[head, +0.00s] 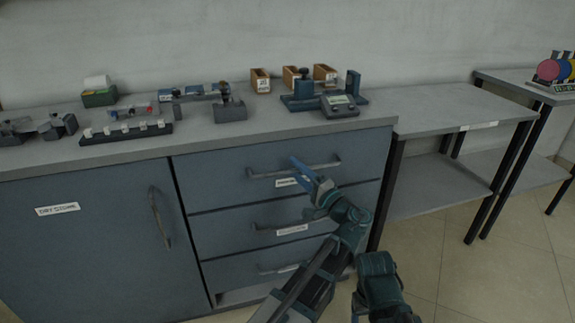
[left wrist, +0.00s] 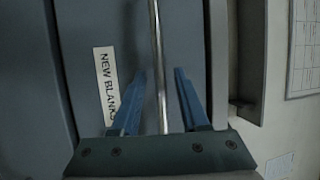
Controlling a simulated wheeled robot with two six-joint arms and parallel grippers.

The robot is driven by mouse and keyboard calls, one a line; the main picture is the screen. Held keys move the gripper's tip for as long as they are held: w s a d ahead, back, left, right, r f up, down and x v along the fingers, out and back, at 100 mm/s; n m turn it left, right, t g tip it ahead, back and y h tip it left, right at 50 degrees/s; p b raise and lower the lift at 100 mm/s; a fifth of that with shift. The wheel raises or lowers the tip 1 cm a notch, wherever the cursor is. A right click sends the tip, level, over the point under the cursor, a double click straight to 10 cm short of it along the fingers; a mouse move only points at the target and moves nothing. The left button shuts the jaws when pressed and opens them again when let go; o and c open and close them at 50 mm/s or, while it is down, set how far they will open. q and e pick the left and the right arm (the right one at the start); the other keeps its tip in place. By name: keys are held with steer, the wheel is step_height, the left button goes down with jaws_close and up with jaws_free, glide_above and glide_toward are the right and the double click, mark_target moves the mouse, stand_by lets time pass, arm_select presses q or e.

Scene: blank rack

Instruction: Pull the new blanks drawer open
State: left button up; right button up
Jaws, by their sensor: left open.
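The new blanks drawer (head: 225,180) is the top one of a stack of drawers in the grey-blue cabinet and is closed. Its white label (left wrist: 104,85) reads NEW BLANKS in the left wrist view. Its bar handle (head: 325,165) runs across the upper front and also shows as a metal bar (left wrist: 157,40) in the left wrist view. My left gripper (head: 302,168) is open in front of this drawer. In the left wrist view its blue fingers (left wrist: 161,76) stand on either side of the bar, apart from it. My right gripper does not show.
Below are two more drawers with handles (head: 290,226). A cupboard door (head: 95,240) is at the left. The countertop (head: 200,138) holds small fixtures, wooden bins (head: 261,81) and a device with a display (head: 340,106). An open-shelf table (head: 440,108) stands at the right.

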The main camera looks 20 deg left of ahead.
arm_select(q)
jaws_close()
stand_by(1.4)
